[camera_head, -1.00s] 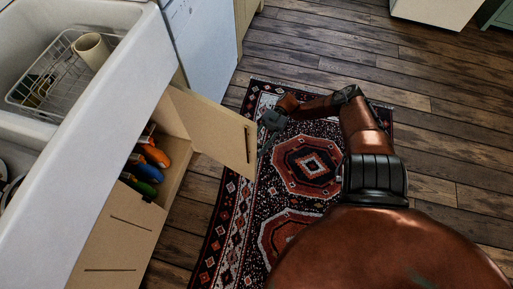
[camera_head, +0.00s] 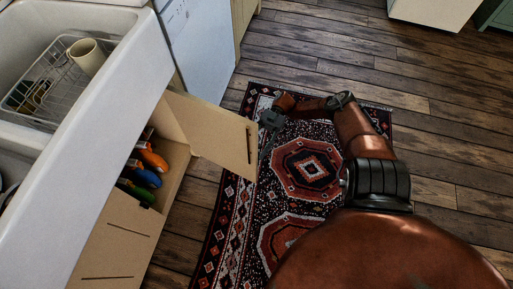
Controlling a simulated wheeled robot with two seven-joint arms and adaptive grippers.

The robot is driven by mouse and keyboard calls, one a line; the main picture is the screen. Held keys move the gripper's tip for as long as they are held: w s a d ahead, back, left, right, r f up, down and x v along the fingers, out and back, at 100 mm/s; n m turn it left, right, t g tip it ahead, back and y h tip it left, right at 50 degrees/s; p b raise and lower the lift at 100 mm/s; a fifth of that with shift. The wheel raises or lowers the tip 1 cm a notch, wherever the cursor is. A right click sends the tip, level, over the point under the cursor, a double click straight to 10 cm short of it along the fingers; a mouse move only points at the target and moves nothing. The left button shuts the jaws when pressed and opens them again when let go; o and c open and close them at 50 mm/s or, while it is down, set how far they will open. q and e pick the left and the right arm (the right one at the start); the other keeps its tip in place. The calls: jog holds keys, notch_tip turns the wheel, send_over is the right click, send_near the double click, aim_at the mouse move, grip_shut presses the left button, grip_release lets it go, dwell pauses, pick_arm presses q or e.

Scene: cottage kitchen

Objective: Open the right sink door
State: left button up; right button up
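The right sink door (camera_head: 218,134) is a light wooden panel under the white sink (camera_head: 105,115). It stands open, swung out over the rug, with a dark slot handle near its outer edge. The left sink door (camera_head: 112,240) looks closed. My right gripper (camera_head: 266,133) is just beyond the open door's outer edge, by its far side. It is small and dark here, and I cannot tell whether its fingers are open or touch the door. My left gripper is not in view.
Bottles with orange, blue and green parts (camera_head: 149,166) stand inside the open cabinet. A wire rack (camera_head: 50,85) with a cream cup (camera_head: 87,55) is in the sink. A white appliance (camera_head: 200,45) stands beyond. A patterned rug (camera_head: 300,170) covers the wooden floor, which is clear at right.

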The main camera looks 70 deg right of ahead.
jog(key=shift+o, duration=0.7)
jog(key=shift+s+r, duration=0.1)
jog(key=shift+r, duration=0.4)
notch_tip(320, 180, up, 9)
